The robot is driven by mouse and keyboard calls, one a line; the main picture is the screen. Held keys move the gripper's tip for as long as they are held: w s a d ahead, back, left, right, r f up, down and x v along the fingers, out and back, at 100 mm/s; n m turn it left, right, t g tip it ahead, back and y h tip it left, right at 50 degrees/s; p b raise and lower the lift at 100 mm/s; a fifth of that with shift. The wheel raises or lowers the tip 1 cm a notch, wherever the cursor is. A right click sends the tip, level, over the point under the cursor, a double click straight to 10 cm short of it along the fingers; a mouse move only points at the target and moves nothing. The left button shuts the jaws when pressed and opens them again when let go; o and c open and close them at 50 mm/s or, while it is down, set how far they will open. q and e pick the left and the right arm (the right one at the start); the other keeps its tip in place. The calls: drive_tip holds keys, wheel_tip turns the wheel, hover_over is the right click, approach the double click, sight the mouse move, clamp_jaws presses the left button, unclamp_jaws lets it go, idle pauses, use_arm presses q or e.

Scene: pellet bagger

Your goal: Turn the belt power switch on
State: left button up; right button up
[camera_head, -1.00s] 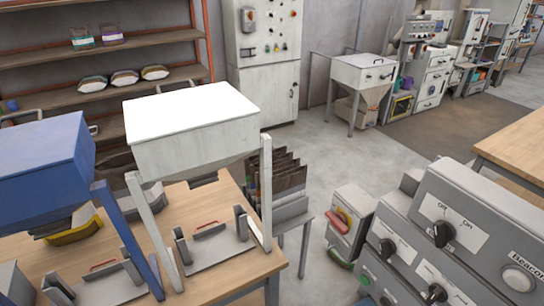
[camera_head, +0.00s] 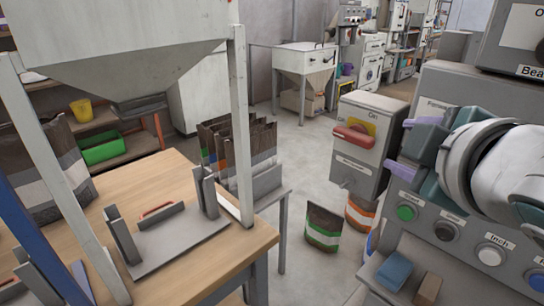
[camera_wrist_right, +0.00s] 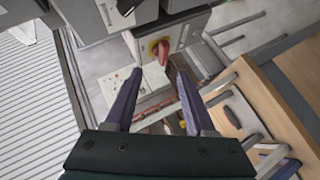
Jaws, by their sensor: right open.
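A grey switch box (camera_head: 368,163) with a red rotary handle (camera_head: 352,138) on a yellow plate stands right of centre in the head view. The handle lies nearly sideways; an "On" mark is above it to the right. The label below is too small to read. My right gripper (camera_head: 397,145) is open and empty just right of the box, its purple fingers pointing towards it. In the right wrist view, the red handle (camera_wrist_right: 162,52) shows beyond and between the open fingertips (camera_wrist_right: 156,76), apart from them. My left gripper is out of view.
A button panel (camera_head: 450,245) lies below my right gripper, with a blue block (camera_head: 394,271) at its foot. A bag with a green band (camera_head: 323,228) stands on the floor by the box. A wooden table (camera_head: 185,265) with a hopper (camera_head: 120,50) is at left.

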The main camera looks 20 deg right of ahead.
sight(353, 141)
drive_tip(key=w+f+n+t+h+b, duration=0.1)
drive_tip(key=w+f+n+t+b, duration=0.35)
drive_tip(key=f+b, duration=0.6)
drive_tip(key=shift+n, duration=0.35)
drive_tip(key=w+d+r, duration=0.1)
drive_tip(key=w, duration=0.2)
drive_tip(key=w+d+r+b, duration=0.1)
drive_tip(key=w, duration=0.2)
drive_tip(key=w+d+r+b, duration=0.1)
drive_tip(key=w+d, duration=0.1)
drive_tip(key=w, duration=0.1)
use_arm(q)
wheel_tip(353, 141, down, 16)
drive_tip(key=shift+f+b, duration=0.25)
drive_tip(key=shift+b, duration=0.05)
use_arm(e)
drive_tip(key=shift+w+d, duration=0.2)
drive_tip(key=shift+w, duration=0.45)
drive_tip(key=shift+c, duration=0.2)
drive_tip(key=shift+f, duration=0.1)
clamp_jaws()
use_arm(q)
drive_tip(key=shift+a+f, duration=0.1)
